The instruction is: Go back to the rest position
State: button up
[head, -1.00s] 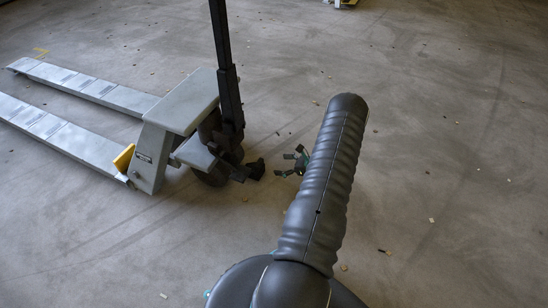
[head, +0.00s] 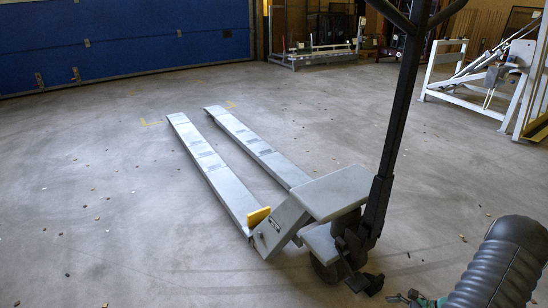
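My arm (head: 503,268) shows as a dark ribbed sleeve in the lower right corner of the head view. My gripper (head: 414,298) is at the bottom edge, left of the sleeve. Only a small part of it shows, dark with a bit of green, so I cannot tell whether it is open or shut. No held object is visible.
A grey pallet jack (head: 338,191) stands close by, its dark handle (head: 392,140) rising near my gripper and its forks (head: 215,175) pointing away. Blue door (head: 130,40) at back left, white frame (head: 445,75) at back right. Floor (head: 100,190) at left is mostly clear.

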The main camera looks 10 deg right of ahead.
jog(key=s+a+r+n+h+p, duration=0.1)
jog(key=s+a+r+n+h, duration=0.2)
jog(key=a+r+n, duration=0.4)
jog(key=s+a+r+n+h+p, duration=0.2)
jog(key=s+a+r+n, duration=0.3)
jog(key=r, duration=2.1)
jog(key=s+a+r+n+h+p, duration=0.2)
jog(key=s+a+r+n+h, duration=0.2)
jog(key=a+r+n, duration=0.7)
jog(key=a+r, duration=0.6)
jog(key=shift+r, duration=0.15)
jog(key=shift+a, duration=0.15)
